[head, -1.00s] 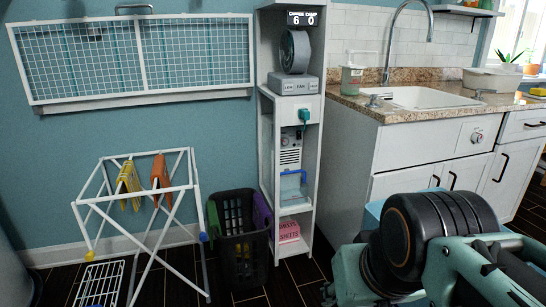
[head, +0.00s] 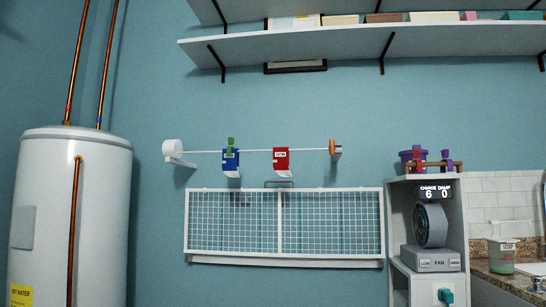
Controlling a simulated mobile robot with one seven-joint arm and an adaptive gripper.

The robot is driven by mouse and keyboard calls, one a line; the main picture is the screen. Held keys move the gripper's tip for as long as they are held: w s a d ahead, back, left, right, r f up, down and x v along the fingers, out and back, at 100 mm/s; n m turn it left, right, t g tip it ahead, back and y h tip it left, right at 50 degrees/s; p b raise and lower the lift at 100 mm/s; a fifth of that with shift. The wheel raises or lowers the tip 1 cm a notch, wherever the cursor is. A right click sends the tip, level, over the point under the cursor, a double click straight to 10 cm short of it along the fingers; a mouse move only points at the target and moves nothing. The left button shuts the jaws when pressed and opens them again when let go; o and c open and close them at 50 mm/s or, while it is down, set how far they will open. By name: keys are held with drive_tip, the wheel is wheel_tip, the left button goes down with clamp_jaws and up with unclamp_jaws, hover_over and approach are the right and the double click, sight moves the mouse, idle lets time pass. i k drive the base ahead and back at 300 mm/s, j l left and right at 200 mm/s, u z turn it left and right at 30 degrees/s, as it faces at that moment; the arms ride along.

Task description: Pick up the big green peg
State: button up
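A green peg (head: 230,145) is clipped upright on a thin white line stretched along the blue wall. It sits at the top of a blue tag (head: 231,161) that hangs from the line. The tag's print is too small to read. No second green peg shows, so I cannot compare sizes. My gripper is out of view.
A red tag (head: 281,162) hangs on the same line, with an orange piece (head: 332,147) near its right end. A wire-mesh rack (head: 283,222) is below. A shelf (head: 330,47) is above, a water heater (head: 70,215) at left. Purple items stand on the cabinet (head: 398,235).

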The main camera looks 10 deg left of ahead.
sight(230, 140)
drive_tip(key=u, duration=0.9)
